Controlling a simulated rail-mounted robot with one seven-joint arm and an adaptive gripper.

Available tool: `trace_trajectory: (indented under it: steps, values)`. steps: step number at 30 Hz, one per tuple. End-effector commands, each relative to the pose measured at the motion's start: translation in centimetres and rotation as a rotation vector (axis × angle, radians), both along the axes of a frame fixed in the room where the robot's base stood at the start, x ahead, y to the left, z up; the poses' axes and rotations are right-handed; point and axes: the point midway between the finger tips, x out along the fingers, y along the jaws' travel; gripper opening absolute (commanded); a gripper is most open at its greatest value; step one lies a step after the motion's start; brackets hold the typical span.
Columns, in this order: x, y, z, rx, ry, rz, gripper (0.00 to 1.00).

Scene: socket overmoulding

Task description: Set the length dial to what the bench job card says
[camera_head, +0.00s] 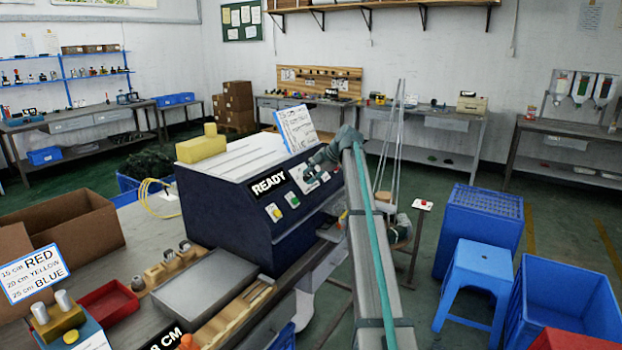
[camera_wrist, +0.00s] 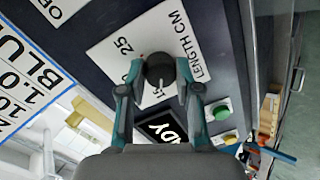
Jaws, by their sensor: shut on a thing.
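In the wrist view the black length dial (camera_wrist: 160,70) sits on a white plate (camera_wrist: 120,30) marked LENGTH CM, with 25 and a partly covered 15 readable. My gripper (camera_wrist: 159,75) is shut on the dial, one finger on each side. A light mark shows at the dial's lower edge, near the 15; the exact setting is unclear. In the head view my gripper (camera_head: 318,162) is at the front panel of the dark blue machine (camera_head: 225,215). A white card (camera_head: 297,130) on the machine top has a large last line, BLUE; its smaller lines are hard to read.
A bench card (camera_head: 33,273) reads 15 cm RED, 20 cm YELLOW, 25 cm BLUE. The panel has a READY display (camera_head: 268,184), a green button (camera_head: 293,201) and a yellow button (camera_head: 274,212). Blue crates (camera_head: 480,228) and a blue stool (camera_head: 478,268) stand at right.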

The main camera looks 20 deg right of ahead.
Motion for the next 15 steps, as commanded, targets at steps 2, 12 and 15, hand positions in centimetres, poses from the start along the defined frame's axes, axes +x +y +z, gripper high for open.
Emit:
trace_trajectory:
  steps: [2,12,15]
  values:
    - [0.03,-0.03,0.1,-0.002,-0.002,0.001,0.0]
    - [0.03,-0.04,0.07,-0.001,-0.001,0.0,0.54]
    - [0.03,-0.02,0.05,-0.001,-0.001,-0.001,0.58]
